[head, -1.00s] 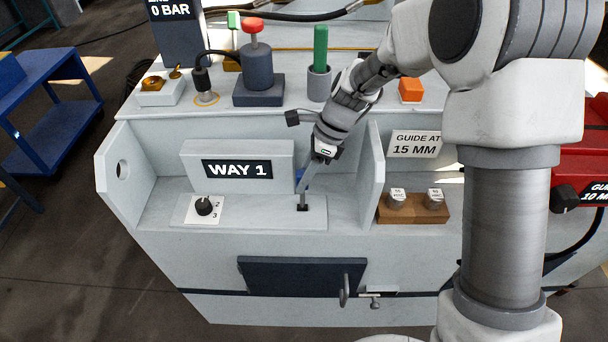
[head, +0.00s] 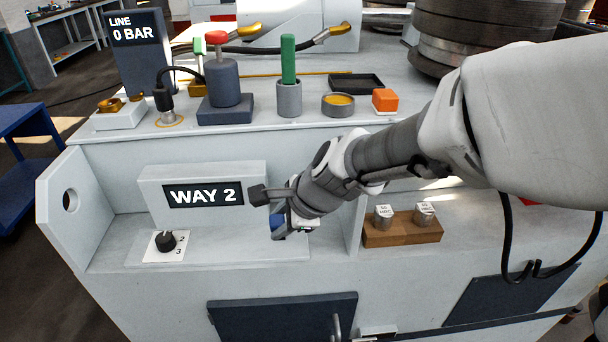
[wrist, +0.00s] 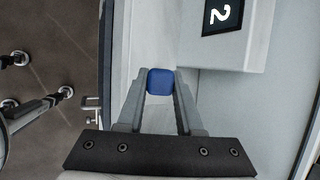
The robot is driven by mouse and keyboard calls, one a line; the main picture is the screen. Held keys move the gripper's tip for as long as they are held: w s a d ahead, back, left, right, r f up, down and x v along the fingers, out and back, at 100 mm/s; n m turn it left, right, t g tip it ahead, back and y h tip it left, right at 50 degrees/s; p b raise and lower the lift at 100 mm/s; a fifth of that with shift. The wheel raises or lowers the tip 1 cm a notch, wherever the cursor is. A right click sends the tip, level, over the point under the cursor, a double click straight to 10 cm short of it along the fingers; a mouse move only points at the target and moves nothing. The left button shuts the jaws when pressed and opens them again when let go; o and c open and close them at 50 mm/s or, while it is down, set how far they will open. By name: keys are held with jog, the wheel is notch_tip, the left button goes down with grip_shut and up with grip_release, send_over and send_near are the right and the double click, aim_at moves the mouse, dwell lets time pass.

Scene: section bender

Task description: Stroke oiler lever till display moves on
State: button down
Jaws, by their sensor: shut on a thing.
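The oiler box (head: 203,186) stands in the recess of the machine, and its display (head: 203,193) reads WAY 2. The lever's blue knob (head: 277,226) shows at the end of my gripper (head: 282,228) in the head view. In the wrist view the blue knob (wrist: 160,82) sits between the two fingers of my gripper (wrist: 160,88), which is shut on it. The lever's shaft is hidden. Part of the display (wrist: 223,14) also shows in the wrist view.
A black selector knob (head: 166,241) is on a white plate left of the lever. A wooden block (head: 403,232) with two metal pieces stands right of a divider. Behind on the ledge are a red-topped oil can (head: 224,85), a green stick (head: 288,60) and an orange block (head: 385,100).

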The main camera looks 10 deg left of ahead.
jog(key=shift+s+f+b, duration=0.1)
jog(key=shift+s+b, duration=0.1)
jog(key=shift+b, duration=0.15)
dwell(0.3)
jog(key=c, duration=0.6)
grip_release()
jog(key=shift+o, duration=0.2)
jog(key=shift+s+d+r, duration=0.1)
jog(key=shift+d+r, duration=0.1)
jog(key=shift+r, duration=0.3)
jog(key=p+v, duration=0.5)
jog(key=v, duration=1.1)
jog(key=shift+s+d+p, duration=0.25)
jog(key=shift+s+p, duration=0.05)
jog(key=shift+s, duration=0.1)
